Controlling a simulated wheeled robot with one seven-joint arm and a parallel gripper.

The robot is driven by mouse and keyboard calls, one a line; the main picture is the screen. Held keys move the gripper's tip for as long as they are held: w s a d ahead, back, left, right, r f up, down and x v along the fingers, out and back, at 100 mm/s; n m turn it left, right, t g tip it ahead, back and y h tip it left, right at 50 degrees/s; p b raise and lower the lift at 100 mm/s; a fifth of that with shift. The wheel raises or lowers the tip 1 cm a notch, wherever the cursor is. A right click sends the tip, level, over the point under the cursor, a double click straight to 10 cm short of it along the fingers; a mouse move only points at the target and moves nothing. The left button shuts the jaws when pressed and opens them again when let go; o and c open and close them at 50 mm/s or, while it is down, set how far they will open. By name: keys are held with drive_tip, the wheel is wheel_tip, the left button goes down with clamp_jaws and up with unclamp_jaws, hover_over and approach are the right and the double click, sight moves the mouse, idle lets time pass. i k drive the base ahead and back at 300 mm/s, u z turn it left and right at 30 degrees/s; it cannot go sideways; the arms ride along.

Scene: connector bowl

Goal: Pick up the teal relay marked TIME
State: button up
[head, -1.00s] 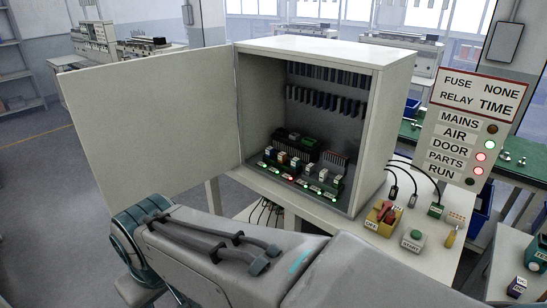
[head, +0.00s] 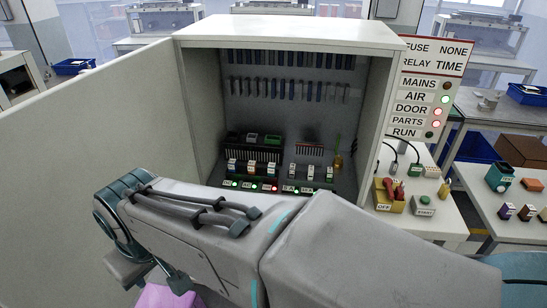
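A teal block (head: 499,177) stands on the table at the far right, with a small label on it. It looks like a relay, but I cannot read its marking. The sign (head: 432,56) beside the cabinet reads FUSE NONE and RELAY TIME.
The cabinet (head: 290,32) stands open, its door (head: 90,150) swung left. Inside are a dark rack (head: 252,152) and several small modules. A yellow OFF switch box (head: 388,196) and START box (head: 422,205) sit right. Small blocks, one purple (head: 506,211), lie near the teal one.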

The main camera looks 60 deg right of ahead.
sight(272, 166)
drive_tip(key=z, duration=0.8)
drive_tip(key=i, duration=0.75)
drive_tip(key=z, duration=1.2)
drive_tip(key=i, duration=0.2)
drive_tip(key=z, duration=0.1)
